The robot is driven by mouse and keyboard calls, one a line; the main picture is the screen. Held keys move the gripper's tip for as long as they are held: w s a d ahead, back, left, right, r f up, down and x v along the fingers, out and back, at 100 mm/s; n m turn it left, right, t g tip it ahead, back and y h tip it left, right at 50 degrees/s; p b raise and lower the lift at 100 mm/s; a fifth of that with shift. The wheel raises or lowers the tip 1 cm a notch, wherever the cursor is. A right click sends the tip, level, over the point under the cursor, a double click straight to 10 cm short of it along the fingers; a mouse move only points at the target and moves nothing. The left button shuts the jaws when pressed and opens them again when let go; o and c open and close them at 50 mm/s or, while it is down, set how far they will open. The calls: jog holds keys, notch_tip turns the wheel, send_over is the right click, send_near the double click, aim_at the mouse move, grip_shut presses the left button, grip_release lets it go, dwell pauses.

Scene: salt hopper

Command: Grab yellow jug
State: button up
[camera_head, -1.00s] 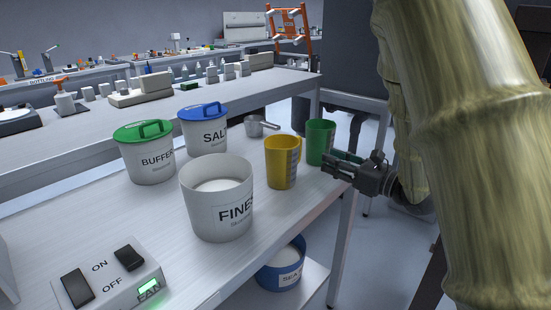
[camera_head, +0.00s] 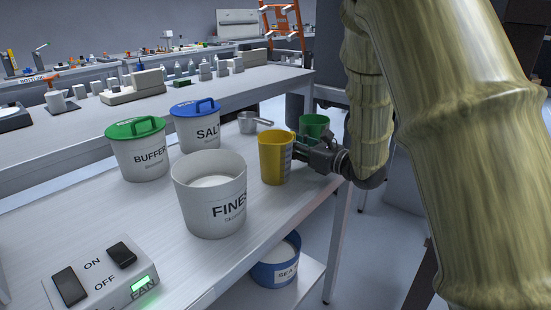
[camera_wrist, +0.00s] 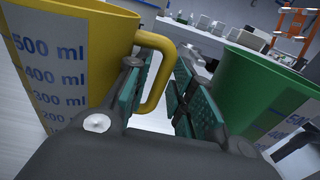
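The yellow jug (camera_head: 273,160) stands upright on the white bench. In the wrist view, the yellow jug (camera_wrist: 65,70) fills the left side, with its millilitre scale facing me and its handle (camera_wrist: 164,72) to the right. My gripper (camera_head: 298,148) is just right of the jug. In the wrist view my gripper (camera_wrist: 161,68) is open, with green-padded fingers. The handle lies between the fingers, and the left finger is close beside it, between handle and jug body. Whether a pad touches the handle I cannot tell.
A green jug (camera_head: 314,124) stands close to the right finger, partly hidden in the head view. A metal scoop (camera_head: 247,122) is behind. The FINES bucket (camera_head: 213,205), BUFFER bucket (camera_head: 143,158) and SALT bucket (camera_head: 199,134) stand left. A switch box (camera_head: 105,280) is at front left.

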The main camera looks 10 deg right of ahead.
grip_shut()
dwell(0.4)
jog(key=shift+r, duration=0.1)
